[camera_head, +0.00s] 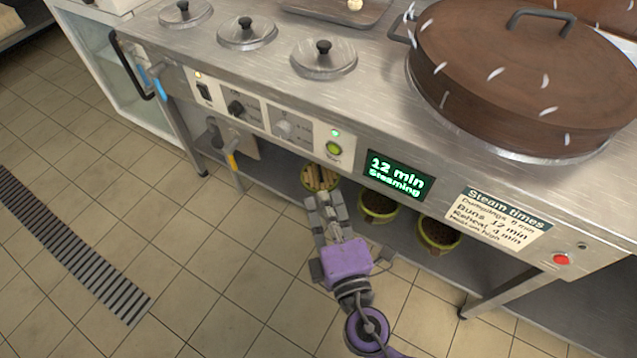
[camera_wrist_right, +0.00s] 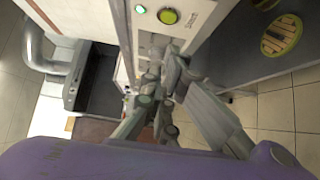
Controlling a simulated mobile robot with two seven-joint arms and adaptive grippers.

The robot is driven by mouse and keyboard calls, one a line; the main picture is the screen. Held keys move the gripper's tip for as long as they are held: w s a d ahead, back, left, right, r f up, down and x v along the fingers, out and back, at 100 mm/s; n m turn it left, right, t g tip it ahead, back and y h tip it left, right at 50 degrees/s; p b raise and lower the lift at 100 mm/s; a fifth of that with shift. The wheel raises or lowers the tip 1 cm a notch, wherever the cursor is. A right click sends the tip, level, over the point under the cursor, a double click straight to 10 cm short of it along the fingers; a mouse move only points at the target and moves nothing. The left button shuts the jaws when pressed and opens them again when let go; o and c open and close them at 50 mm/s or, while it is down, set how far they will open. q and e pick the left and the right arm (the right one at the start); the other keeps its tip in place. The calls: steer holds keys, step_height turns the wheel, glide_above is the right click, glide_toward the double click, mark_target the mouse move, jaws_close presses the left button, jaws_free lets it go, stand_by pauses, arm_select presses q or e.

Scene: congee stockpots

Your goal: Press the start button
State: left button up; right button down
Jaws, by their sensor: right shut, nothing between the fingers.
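The start button (camera_head: 334,148) is a round yellow-green button on the front panel of the steel counter, with a lit green lamp (camera_head: 335,132) above it. It also shows in the right wrist view (camera_wrist_right: 168,16), near the top. The display (camera_head: 397,176) reads "12 min Steaming". My right gripper (camera_head: 324,200) is shut and empty. In the head view it appears below the button, in front of the counter; in the wrist view its fingertips (camera_wrist_right: 165,62) appear below the button, apart from it. My left gripper is not in view.
A large brown steamer (camera_head: 520,75) with a lid sits on the counter, giving off steam. Two knobs (camera_head: 236,108) and a dark switch (camera_head: 204,91) are left of the button. A red button (camera_head: 561,259) is at the right.

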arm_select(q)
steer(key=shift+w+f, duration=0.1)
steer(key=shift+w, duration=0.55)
arm_select(e)
steer(key=shift+v, duration=1)
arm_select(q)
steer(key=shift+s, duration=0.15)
